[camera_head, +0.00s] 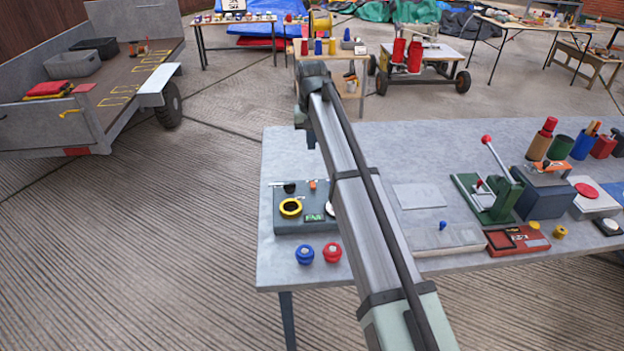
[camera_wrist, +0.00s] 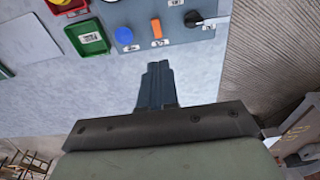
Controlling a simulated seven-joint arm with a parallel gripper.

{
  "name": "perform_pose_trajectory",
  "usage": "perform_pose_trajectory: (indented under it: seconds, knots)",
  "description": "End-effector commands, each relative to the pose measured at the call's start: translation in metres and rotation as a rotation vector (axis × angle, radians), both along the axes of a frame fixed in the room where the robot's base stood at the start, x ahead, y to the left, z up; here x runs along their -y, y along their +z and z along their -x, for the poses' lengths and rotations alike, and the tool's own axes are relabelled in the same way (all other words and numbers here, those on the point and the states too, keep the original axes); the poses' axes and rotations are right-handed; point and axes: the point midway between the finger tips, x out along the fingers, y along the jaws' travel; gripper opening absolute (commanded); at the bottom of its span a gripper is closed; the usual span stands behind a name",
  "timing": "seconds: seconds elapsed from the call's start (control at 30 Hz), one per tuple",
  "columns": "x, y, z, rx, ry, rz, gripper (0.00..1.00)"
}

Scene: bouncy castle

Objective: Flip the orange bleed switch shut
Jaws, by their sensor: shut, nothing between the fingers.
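The orange bleed switch (camera_wrist: 156,28) stands at the edge of a grey-blue control box (camera_wrist: 140,15) in the wrist view, between a blue button (camera_wrist: 123,35) and a black knob (camera_wrist: 193,18). In the head view the switch (camera_head: 312,184) is a small orange spot at the far edge of the box (camera_head: 283,222). I cannot tell which way it is set. My gripper (camera_wrist: 158,68) is shut and empty. Its fingertips show just below the switch in the wrist view, apart from it. In the head view my gripper (camera_head: 311,143) is above the table's far left edge.
My arm hides part of the box in the head view. A blue knob (camera_head: 304,254) and a red knob (camera_head: 332,252) stand in front. A green lever press (camera_head: 487,196) stands farther right.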

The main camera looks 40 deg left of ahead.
Motion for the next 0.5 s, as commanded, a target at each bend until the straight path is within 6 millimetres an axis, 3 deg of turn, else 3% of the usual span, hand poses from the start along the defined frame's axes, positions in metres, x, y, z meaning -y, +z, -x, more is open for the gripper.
perform_pose_trajectory:
  seconds: [0.27, 0.5]
  knots:
    - [0.000, -0.002, -0.001, 0.000, -0.001, 0.000, 0.00]
    - [-0.001, -0.027, -0.002, -0.001, -0.001, 0.001, 0.00]
